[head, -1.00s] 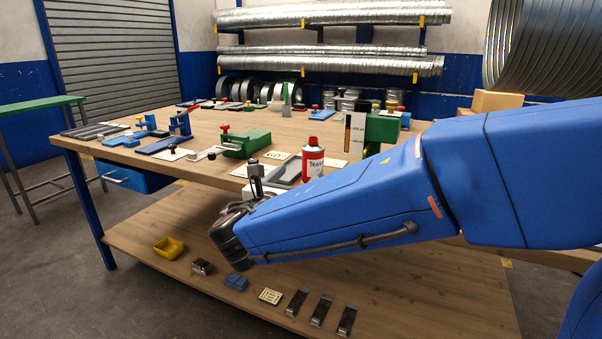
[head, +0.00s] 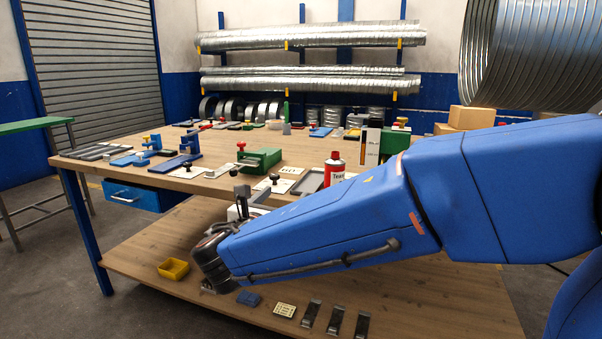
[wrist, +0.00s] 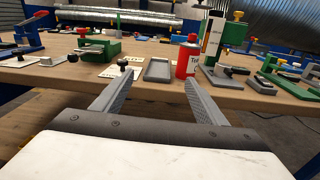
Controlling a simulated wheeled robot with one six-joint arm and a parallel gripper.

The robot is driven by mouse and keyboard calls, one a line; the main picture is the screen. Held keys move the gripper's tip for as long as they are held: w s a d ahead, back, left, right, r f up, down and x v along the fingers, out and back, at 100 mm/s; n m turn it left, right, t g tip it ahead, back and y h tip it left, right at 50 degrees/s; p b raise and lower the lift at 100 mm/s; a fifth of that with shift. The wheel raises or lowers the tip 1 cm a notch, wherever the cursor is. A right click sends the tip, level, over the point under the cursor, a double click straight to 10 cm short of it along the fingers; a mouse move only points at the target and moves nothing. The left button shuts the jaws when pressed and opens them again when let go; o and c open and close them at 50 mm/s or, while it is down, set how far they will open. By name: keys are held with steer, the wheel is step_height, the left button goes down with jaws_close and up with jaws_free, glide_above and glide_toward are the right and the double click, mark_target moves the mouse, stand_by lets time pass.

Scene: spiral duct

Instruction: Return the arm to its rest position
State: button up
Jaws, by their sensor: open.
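My arm (head: 340,225) is blue and reaches across the right half of the head view, in front of the workbench. My gripper shows in the wrist view (wrist: 152,98) with its two fingers spread wide and nothing between them. In the head view the gripper (head: 241,197) is small and partly hidden behind the wrist, near the bench's front edge. In the wrist view the fingers point toward the bench top (wrist: 140,90), with a grey tray (wrist: 158,69) and a red and white can (wrist: 187,57) beyond them.
The lower shelf (head: 150,238) holds a yellow bin (head: 173,269) and several small parts below my arm. Green clamps (head: 260,159) and blue fixtures (head: 176,163) stand on the bench. A large spiral duct (head: 530,55) hangs at upper right.

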steer(key=s+d+f+m+g+h, duration=0.1)
steer(key=s+d+f+m+g, duration=0.3)
steer(key=d, duration=0.6)
steer(key=s+d+f+m+g, duration=0.25)
steer(key=d+m, duration=0.35)
steer(key=d, duration=0.4)
steer(key=s+d+f+m+g+h, duration=0.1)
steer(key=s+d+f+m+g, duration=0.3)
steer(key=d, duration=0.6)
steer(key=s+d+f+m+y, duration=0.1)
steer(key=s+f+m+y, duration=0.2)
steer(key=s+m, duration=0.6)
steer(key=s+d+f+m+g+y, duration=0.1)
steer(key=s+d+f+m+y, duration=0.1)
steer(key=s+m, duration=0.6)
steer(key=shift+s+d+f+m+y, duration=0.2)
steer(key=shift+s+f+m+y, duration=0.25)
steer(key=shift+f+y, duration=0.55)
steer(key=shift+w+r+g, duration=0.1)
steer(key=shift+r+g, duration=0.15)
